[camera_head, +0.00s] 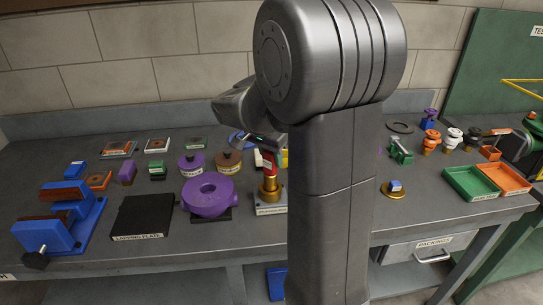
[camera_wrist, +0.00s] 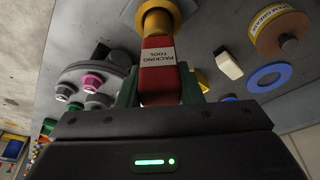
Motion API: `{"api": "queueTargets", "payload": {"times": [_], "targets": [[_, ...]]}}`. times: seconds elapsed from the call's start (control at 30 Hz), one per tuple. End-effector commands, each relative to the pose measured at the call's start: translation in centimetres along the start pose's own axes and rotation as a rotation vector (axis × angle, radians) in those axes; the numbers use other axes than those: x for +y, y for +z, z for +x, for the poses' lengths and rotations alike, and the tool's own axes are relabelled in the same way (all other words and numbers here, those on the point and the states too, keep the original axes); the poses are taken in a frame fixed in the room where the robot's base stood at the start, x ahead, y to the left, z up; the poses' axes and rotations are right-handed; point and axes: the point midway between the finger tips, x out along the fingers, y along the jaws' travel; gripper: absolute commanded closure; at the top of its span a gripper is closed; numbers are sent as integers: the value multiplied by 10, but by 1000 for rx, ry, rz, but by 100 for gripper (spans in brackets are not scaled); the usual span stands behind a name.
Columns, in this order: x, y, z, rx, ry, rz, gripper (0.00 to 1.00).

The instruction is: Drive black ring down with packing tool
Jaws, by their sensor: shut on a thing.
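My gripper (camera_head: 262,143) is shut on the red packing tool (camera_head: 268,162), which stands about upright over the brass fitting (camera_head: 270,190) on its labelled base at mid-bench. In the wrist view my gripper (camera_wrist: 160,98) has green fingers on both sides of the red packing tool (camera_wrist: 158,80), whose label faces the camera. The tool's far end meets a brass part (camera_wrist: 158,18) at the top of that view. I cannot tell how deep the tool sits in the fitting. I cannot make out the black ring at the fitting; the tool and brass hide its inside.
A purple round housing (camera_head: 208,194) and a black lapping plate (camera_head: 143,217) lie left of the fitting. Two capped tins stand behind, including a grease tin (camera_wrist: 285,28). A blue ring (camera_wrist: 269,77) and a white block (camera_wrist: 228,66) lie near the tool. My arm hides the bench right of it.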

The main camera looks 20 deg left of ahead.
Motion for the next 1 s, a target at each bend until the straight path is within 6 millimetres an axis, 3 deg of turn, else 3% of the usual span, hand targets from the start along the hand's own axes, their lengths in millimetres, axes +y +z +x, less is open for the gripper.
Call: {"api": "queueTargets", "payload": {"times": [0.8,1.0], "targets": [[0,-18,-64,1,-1,0,90],[0,-19,-67,1,-1,0,90]]}}
